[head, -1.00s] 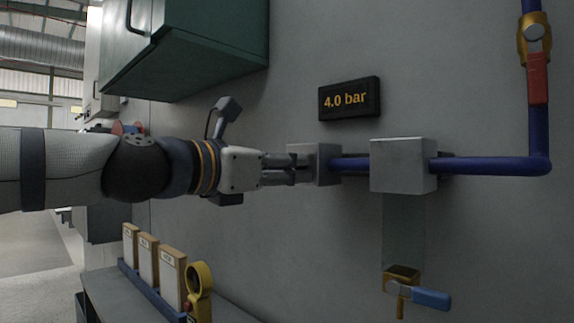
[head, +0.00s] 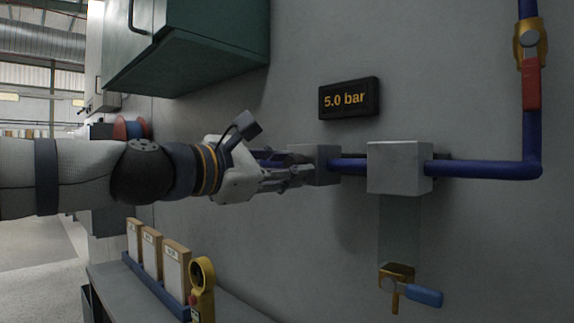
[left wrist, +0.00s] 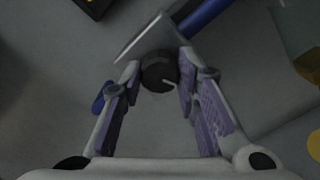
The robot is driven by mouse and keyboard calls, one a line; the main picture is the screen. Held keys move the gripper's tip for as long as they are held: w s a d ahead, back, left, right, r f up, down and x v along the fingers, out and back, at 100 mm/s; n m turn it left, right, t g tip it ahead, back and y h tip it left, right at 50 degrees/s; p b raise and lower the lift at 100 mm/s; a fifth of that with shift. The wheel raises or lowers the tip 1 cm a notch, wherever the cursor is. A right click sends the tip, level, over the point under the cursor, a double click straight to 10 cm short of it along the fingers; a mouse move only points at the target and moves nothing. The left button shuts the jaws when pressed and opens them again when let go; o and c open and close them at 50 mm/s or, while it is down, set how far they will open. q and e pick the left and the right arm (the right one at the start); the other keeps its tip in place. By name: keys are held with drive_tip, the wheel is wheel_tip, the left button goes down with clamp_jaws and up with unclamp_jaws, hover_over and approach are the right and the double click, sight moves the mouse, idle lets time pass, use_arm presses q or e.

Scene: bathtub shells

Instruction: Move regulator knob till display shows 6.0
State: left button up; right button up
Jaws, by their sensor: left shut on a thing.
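The regulator knob (left wrist: 158,74) is dark and round with a pale pointer line. It sits between the fingers of my left gripper (left wrist: 160,88) in the left wrist view, on the face of a grey block. In the head view my left gripper (head: 298,172) is shut on the knob at the grey regulator block (head: 326,164); the fingers hide the knob there. The black display (head: 349,98) on the wall above reads 5.0 bar in orange. My right gripper is not in view.
A blue pipe (head: 480,170) runs right from a second grey block (head: 398,168) and turns up to a red-handled valve (head: 530,80). A blue-handled valve (head: 424,297) hangs below. A green cabinet (head: 190,50) is above my arm; a bench with folders (head: 176,262) is below.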

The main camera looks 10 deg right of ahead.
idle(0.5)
use_arm(q)
drive_tip(key=o, duration=1.2)
drive_tip(key=shift+c, duration=0.2)
drive_tip(key=v, duration=1.2)
